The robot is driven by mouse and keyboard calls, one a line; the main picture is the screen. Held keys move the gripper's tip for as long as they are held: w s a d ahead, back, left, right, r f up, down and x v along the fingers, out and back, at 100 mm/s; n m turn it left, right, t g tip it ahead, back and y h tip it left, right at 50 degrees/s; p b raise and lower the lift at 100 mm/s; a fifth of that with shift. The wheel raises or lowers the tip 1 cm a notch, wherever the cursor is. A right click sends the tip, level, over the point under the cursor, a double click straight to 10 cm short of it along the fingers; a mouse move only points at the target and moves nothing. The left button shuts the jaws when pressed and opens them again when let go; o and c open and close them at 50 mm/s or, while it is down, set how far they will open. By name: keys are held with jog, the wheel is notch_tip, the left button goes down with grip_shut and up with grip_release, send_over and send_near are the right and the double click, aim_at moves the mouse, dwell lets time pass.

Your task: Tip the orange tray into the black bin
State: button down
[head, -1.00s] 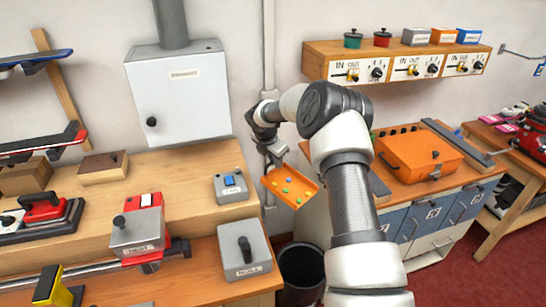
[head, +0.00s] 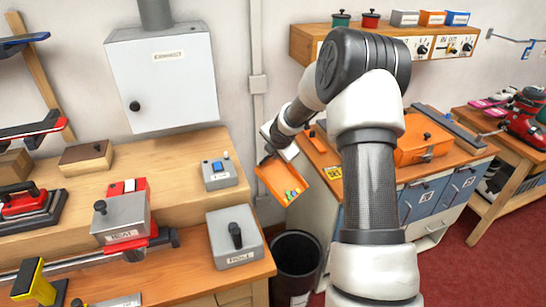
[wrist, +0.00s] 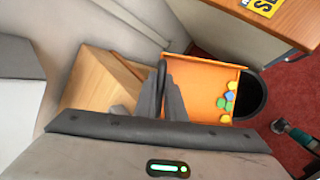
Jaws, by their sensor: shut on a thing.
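The orange tray (head: 279,176) hangs in the air in the middle of the head view, tilted with its lower edge toward the bottom right. Several small green, blue and yellow pieces (head: 293,194) are bunched at that lower edge, inside the tray. My gripper (head: 266,160) is shut on the tray's upper left edge; in the wrist view the fingers (wrist: 165,95) pinch the tray (wrist: 200,85). The black bin (head: 296,262) stands on the floor below the tray. In the wrist view its dark opening (wrist: 250,95) shows partly behind the tray's lower edge.
The wooden bench (head: 180,262) with grey switch boxes (head: 235,237) is left of the bin. A cabinet with blue drawers (head: 424,200) stands to the right, with an orange case (head: 425,140) on top. A grey pipe (head: 257,60) runs down the wall behind.

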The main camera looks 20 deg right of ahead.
jog(key=shift+s+d+f+m+t+y+b, duration=0.15)
jog(key=shift+s+d+f+t+b, duration=0.35)
jog(key=shift+b, duration=1.6)
jog(key=shift+s+d+f+m+t+y+b, duration=0.2)
jog(key=shift+s+f+b, duration=0.45)
jog(key=shift+b, duration=1.45)
jog(key=shift+s+d+f+n+t+y+b, duration=0.1)
jog(key=shift+s+d+f+t+y+b, duration=0.35)
jog(key=shift+b, duration=1.65)
jog(key=s+d+f+t+b, duration=0.1)
jog(key=b, duration=0.3)
jog(key=s+f+t+b, duration=0.1)
jog(key=s+f+b, duration=0.1)
jog(key=b, duration=0.2)
jog(key=s+d+f+m+t+b, duration=0.1)
jog(key=b, duration=0.3)
jog(key=shift+s+d+f+t+y+b, duration=0.25)
jog(key=shift+s+d+f+y+b, duration=0.05)
jog(key=shift+s+f+y+b, duration=0.1)
jog(key=s+d+f+m+t+y, duration=0.1)
jog(key=s+d+f+m+t, duration=0.2)
jog(key=s+d+f+t, duration=0.3)
jog(key=shift+s+d+f+t+y+b, duration=0.2)
jog(key=shift+s+f+t+y+b, duration=0.3)
jog(key=shift+s+f, duration=1.4)
jog(key=shift+s+r, duration=0.2)
